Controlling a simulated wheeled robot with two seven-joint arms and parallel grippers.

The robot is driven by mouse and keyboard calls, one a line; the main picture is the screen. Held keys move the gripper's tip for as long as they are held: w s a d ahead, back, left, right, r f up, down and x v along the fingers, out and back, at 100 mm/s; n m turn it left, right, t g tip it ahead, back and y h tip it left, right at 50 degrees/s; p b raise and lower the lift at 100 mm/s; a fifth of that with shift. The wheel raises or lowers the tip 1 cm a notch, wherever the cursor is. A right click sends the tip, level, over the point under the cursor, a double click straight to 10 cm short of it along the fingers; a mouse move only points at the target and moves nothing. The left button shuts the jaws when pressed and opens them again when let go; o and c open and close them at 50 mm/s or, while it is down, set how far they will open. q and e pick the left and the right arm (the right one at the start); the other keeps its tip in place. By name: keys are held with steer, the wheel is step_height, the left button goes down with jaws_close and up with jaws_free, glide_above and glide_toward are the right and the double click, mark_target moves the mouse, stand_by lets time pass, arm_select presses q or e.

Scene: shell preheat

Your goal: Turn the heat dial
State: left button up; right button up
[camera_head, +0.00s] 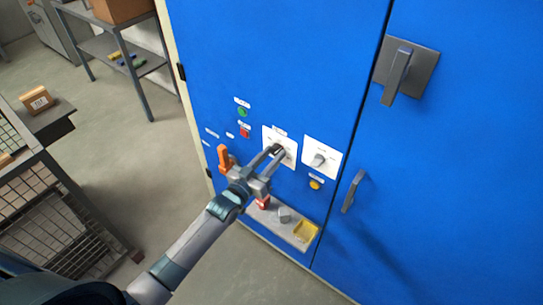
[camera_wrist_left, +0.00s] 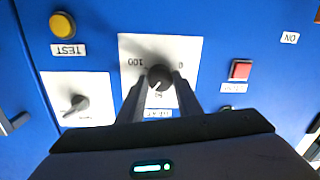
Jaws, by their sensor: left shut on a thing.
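The heat dial (camera_wrist_left: 158,73) is a dark round knob on a white plate (camera_wrist_left: 128,48) with scale marks 0 and 100. A white pointer line shows on its face. The plate is also in the head view (camera_head: 289,160), on the blue cabinet front, where my gripper partly hides the dial. My left gripper (camera_head: 273,152) reaches the dial from the lower left. In the left wrist view its two fingers (camera_wrist_left: 159,86) stand on either side of the dial, shut on it. The label beneath the dial is partly hidden by the fingers. My right gripper is not in view.
A second white plate with a grey knob (camera_head: 319,160) sits right of the dial. A yellow button (camera_head: 315,184), red button (camera_head: 244,133) and green button (camera_head: 242,112) are nearby. An orange handle (camera_head: 224,157) and a ledge (camera_head: 300,235) with small items flank my gripper.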

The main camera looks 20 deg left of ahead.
arm_select(q)
steer(key=m, duration=0.4)
steer(key=shift+f+b, duration=0.2)
steer(key=shift+b, duration=0.1)
steer(key=o, duration=1)
steer(key=shift+o, duration=0.2)
steer(key=shift+r, duration=0.1)
steer(key=shift+s, duration=0.15)
steer(key=b+v, duration=0.5)
steer(key=v, duration=1.2)
